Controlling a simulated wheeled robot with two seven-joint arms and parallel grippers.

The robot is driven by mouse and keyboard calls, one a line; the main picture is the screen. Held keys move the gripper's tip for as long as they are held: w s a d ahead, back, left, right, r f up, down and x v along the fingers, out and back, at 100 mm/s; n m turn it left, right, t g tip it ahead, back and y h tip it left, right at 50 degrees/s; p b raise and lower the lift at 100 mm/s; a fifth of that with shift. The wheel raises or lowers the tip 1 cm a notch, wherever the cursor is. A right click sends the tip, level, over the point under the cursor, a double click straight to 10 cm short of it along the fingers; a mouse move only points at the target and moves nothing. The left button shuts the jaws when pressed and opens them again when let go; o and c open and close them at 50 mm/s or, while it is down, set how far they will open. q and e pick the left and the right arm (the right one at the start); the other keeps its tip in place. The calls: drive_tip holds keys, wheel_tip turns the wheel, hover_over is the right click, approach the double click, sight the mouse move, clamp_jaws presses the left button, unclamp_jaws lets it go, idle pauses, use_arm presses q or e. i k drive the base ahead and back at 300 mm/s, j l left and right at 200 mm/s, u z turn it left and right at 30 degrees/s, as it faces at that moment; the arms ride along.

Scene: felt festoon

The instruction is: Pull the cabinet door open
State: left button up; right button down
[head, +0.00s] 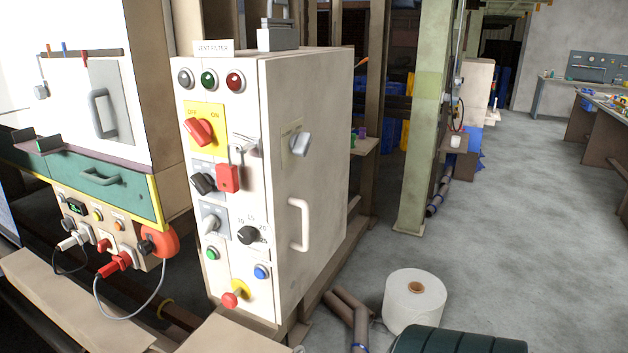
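The cream cabinet (217,120) labelled as a vent filter stands left of the middle in the head view. Its front carries lamps, switches, knobs and a red padlock (228,178). Its right side face looks like the door (320,150) and sits flush with the body, appearing shut. A pale vertical bar handle (304,225) is on that face, with a grey turn latch (299,143) above it on a small plate. Nothing touches the handle. Neither of my grippers is in view.
A white roll (413,302) and a dark green ribbed object (458,342) are on the floor at lower right, near brown pipes (348,312). A green post (422,150) stands behind. Left is a white cabinet with a teal drawer (100,178). Grey floor at right is open.

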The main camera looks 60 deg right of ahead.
sight(307, 198)
drive_tip(key=z, duration=1.95)
